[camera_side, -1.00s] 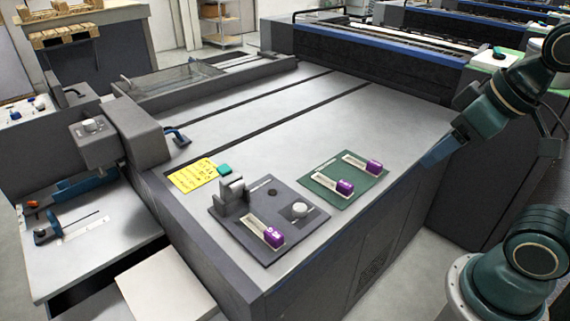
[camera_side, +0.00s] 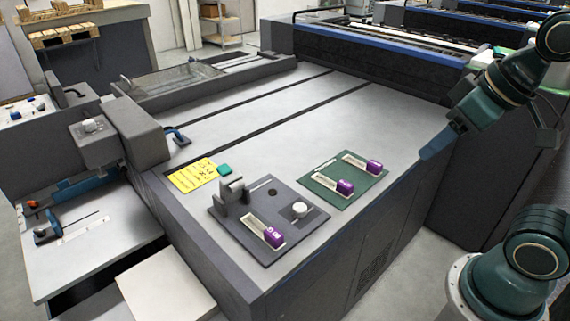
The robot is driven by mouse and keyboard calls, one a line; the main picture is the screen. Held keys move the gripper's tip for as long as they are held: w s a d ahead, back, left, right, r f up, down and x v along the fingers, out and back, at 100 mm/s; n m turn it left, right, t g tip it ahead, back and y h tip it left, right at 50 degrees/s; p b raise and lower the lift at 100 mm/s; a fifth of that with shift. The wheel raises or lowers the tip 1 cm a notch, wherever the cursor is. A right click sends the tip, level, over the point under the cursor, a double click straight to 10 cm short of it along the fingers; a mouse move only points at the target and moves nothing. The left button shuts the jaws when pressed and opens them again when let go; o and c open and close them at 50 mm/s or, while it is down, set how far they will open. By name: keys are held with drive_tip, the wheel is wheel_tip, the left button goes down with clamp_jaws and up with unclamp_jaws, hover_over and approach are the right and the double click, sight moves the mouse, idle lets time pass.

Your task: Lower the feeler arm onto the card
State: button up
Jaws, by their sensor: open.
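My gripper (camera_side: 436,146) is at the right, above the right edge of the grey machine top, pointing down and left. It is open and holds nothing that I can see. It is apart from every object on the top. A dark grey plate (camera_side: 226,222) at the front of the top bears an upright grey block (camera_side: 231,190), a pale round knob (camera_side: 300,209) and a slot with a purple handle (camera_side: 274,236). I cannot tell for sure which part is the feeler arm. A yellow handwritten card-like note (camera_side: 194,176) lies flat behind the plate.
A green plate (camera_side: 325,195) with two purple-handled slots lies between the dark plate and my gripper. A grey housing (camera_side: 138,128) with a blue lever (camera_side: 178,136) stands at the left. The back of the top is clear.

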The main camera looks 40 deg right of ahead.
drive_tip(key=w+a+r+g, duration=0.1)
drive_tip(key=w+a+r, duration=0.1)
drive_tip(key=w+r, duration=0.8)
drive_tip(key=g, duration=0.5)
hover_over(223, 167)
wheel_tip(223, 167, down, 16)
drive_tip(key=shift+f, duration=0.25)
drive_tip(key=shift+f, duration=0.1)
drive_tip(key=shift+f, duration=6.8)
drive_tip(key=shift+c, duration=0.2)
clamp_jaws()
